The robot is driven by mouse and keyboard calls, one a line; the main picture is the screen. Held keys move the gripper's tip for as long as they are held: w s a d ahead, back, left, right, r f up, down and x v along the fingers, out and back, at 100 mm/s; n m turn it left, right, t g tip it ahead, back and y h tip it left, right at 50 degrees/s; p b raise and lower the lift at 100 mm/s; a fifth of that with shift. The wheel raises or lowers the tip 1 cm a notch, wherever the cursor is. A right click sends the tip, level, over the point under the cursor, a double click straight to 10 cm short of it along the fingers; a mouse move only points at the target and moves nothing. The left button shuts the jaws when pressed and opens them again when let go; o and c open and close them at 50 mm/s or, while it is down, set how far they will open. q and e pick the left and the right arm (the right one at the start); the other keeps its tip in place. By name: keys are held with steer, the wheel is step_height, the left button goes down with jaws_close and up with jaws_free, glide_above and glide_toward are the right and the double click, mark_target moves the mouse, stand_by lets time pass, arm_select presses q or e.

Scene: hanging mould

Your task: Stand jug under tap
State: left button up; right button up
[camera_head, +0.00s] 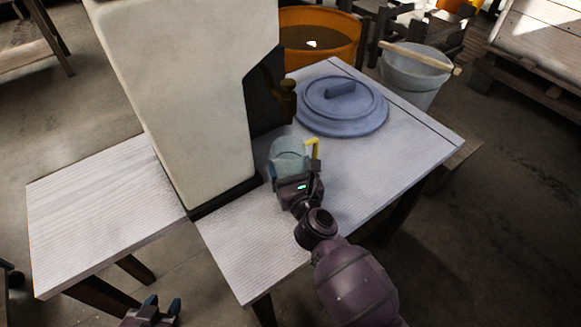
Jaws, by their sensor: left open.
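My left gripper (158,308) is low at the bottom left edge, open and empty, away from the jug.
A blue-grey round lid (341,106) lies on the table (385,160) behind the jug. The cream body (190,90) blocks the left side. An orange tub (318,38) and a grey bucket (412,80) stand beyond the table. The table's right part is clear.

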steer(key=shift+r, duration=0.2)
steer(key=shift+f, duration=0.3)
steer(key=o, duration=0.8)
steer(key=shift+r, duration=0.1)
steer(key=shift+o, duration=0.2)
steer(key=shift+r, duration=0.25)
steer(key=p+v, duration=0.1)
steer(key=v, duration=1)
steer(key=shift+s+f, duration=0.1)
steer(key=shift+s, duration=0.15)
steer(key=shift+s+d, duration=0.15)
steer(key=shift+s, duration=0.05)
